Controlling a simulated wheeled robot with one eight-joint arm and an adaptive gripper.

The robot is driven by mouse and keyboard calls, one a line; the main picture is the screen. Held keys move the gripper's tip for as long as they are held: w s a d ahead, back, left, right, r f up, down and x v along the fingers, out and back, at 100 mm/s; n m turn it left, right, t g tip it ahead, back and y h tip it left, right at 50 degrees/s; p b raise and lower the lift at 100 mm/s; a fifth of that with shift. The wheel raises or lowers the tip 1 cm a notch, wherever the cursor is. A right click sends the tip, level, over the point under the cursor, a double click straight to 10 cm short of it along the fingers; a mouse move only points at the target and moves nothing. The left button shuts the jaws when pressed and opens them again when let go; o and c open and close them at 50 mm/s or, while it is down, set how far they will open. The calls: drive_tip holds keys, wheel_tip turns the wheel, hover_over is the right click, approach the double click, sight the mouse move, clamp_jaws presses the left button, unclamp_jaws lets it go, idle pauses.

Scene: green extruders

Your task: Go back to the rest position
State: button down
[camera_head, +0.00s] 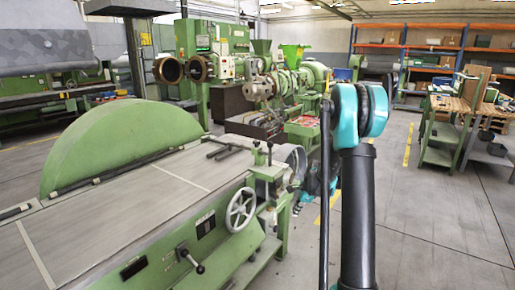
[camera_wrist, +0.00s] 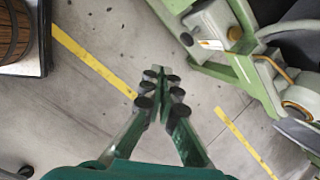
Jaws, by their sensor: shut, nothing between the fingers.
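My gripper (camera_wrist: 161,95) shows in the wrist view, with its two fingers brought together and nothing between them. It hangs over the grey concrete floor (camera_wrist: 120,55), apart from every object. In the head view my arm (camera_head: 358,200) stands upright right of centre, with a teal joint at its top. My gripper is not visible in the head view.
A green machine with a flat bed (camera_head: 130,215) and handwheel (camera_head: 241,208) fills the left front. Green extruders (camera_head: 290,80) stand behind it. A workbench (camera_head: 452,105) and orange shelving (camera_head: 430,48) stand at the right. Floor (camera_head: 440,225) is clear at right front.

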drive_tip(key=s+r+n+t+h, duration=0.1)
drive_tip(key=s+r+n, duration=0.1)
drive_tip(key=s+n, duration=0.7)
drive_tip(key=s+r+n+h, duration=0.2)
drive_tip(key=s+n, duration=0.7)
drive_tip(key=s, duration=1.6)
drive_tip(key=shift+d+r+t, duration=0.25)
drive_tip(key=shift+r+t, duration=0.15)
drive_tip(key=shift+r, duration=0.45)
drive_tip(key=shift+a, duration=0.15)
